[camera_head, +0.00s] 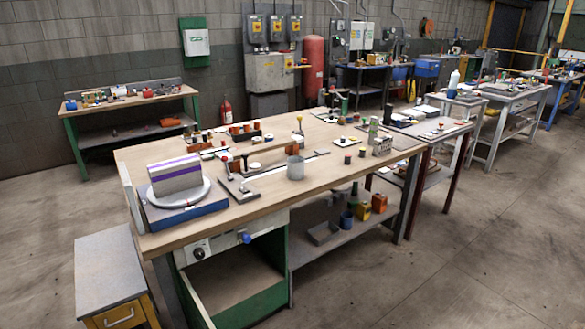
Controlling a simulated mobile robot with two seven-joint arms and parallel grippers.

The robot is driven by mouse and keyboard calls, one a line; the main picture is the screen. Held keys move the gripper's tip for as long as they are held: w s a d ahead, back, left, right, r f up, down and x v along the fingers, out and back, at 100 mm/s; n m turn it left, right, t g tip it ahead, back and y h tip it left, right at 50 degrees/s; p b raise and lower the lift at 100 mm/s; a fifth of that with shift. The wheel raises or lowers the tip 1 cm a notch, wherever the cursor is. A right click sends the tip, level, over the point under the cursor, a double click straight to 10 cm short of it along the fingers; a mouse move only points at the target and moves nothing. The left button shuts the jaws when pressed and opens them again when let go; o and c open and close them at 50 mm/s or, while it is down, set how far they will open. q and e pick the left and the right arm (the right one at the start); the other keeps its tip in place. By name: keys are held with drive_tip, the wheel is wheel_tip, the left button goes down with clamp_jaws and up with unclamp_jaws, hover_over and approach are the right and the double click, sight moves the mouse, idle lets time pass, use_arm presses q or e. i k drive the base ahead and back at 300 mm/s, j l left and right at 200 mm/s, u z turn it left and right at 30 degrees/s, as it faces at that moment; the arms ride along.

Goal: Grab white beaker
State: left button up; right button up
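A light grey, cup-like cylinder (295,168) stands upright near the middle of the front workbench (345,185). It is the nearest thing to a beaker that I see, but it looks grey rather than clearly white. A white bottle-shaped container (454,79) stands farther back at the right, on another table. I cannot tell whether either is the white beaker. Neither of my grippers shows in the head view.
A round plate on a blue base (185,216) holds a purple-striped block (176,176) at the bench's left end. Several small parts and tools lie around the cup. A grey-topped cabinet (108,268) stands at front left. Floor at right (480,250) is clear.

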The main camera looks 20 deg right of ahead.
sight(296, 168)
drive_tip(key=i+l+u, duration=0.1)
drive_tip(key=l, duration=0.25)
drive_tip(key=i+l+u, duration=0.1)
drive_tip(key=l, duration=0.25)
drive_tip(key=i+l+u, duration=0.1)
drive_tip(key=i+l, duration=0.15)
drive_tip(key=i+l+u, duration=0.1)
drive_tip(key=l, duration=0.4)
drive_tip(key=i+l+u, duration=0.1)
drive_tip(key=l, duration=0.3)
drive_tip(key=i, duration=0.05)
